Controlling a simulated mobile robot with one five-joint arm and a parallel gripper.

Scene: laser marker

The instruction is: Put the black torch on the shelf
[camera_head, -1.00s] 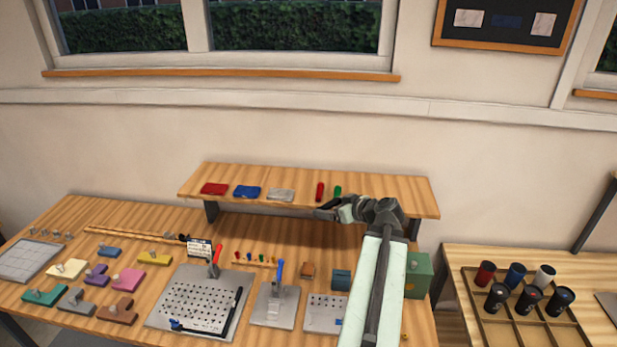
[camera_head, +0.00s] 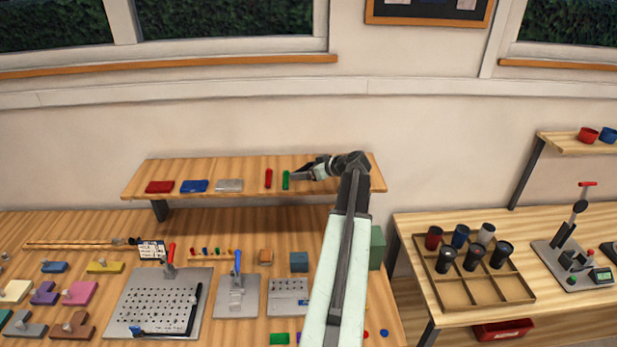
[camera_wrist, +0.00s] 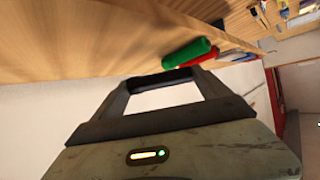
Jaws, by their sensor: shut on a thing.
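The wooden shelf (camera_head: 215,168) stands at the back of the workbench. My gripper (camera_head: 306,173) is at the shelf's right part, close to the green torch. It is shut on a dark thing, apparently the black torch (camera_head: 299,177), which shows only as a small dark shape. In the wrist view, a dark bar (camera_wrist: 160,80) spans the fingertips. The green torch (camera_wrist: 188,53) and the red torch (camera_wrist: 228,56) are just beyond it. Whether the held torch touches the shelf is unclear.
Red, blue and grey blocks (camera_head: 194,186) lie on the shelf's left. The shelf is clear between the grey block and the red torch. The bench below holds fixtures, including a perforated plate (camera_head: 155,300). A divided tray (camera_head: 455,293) with several cups is on the right table.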

